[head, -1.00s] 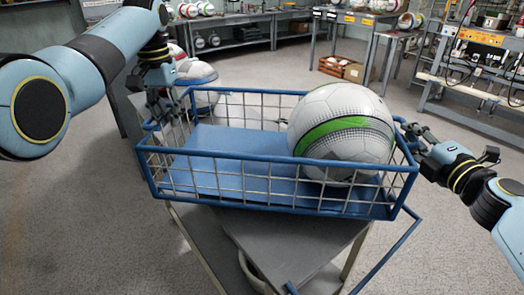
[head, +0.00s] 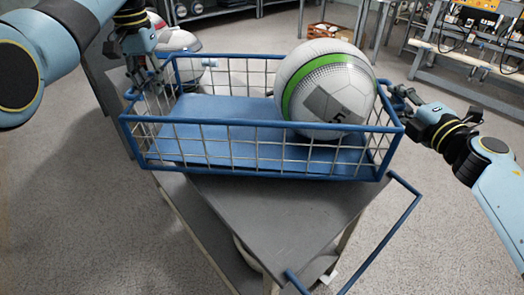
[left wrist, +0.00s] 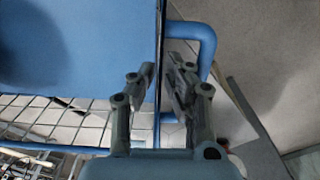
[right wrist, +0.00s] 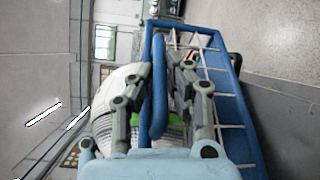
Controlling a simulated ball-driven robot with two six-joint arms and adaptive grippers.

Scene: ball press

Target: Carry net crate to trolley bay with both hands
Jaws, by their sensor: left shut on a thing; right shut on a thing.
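The net crate (head: 260,126) has a blue frame, wire mesh sides and a blue floor. A white ball with a green band (head: 328,88) is inside at its right end. My left gripper (head: 146,82) is shut on the crate's left end; in the left wrist view its fingers (left wrist: 158,85) straddle the end edge beside a blue loop handle (left wrist: 203,42). My right gripper (head: 398,96) is shut on the right end; in the right wrist view its fingers (right wrist: 163,85) straddle a blue bar (right wrist: 158,70). The crate looks roughly level. No trolley bay can be made out.
A grey trolley (head: 275,215) with a blue handle (head: 385,232) is below the crate in the picture; I cannot tell if they touch. More balls (head: 178,38) are behind the crate's left end. Benches line the back. Grey floor is open at both sides.

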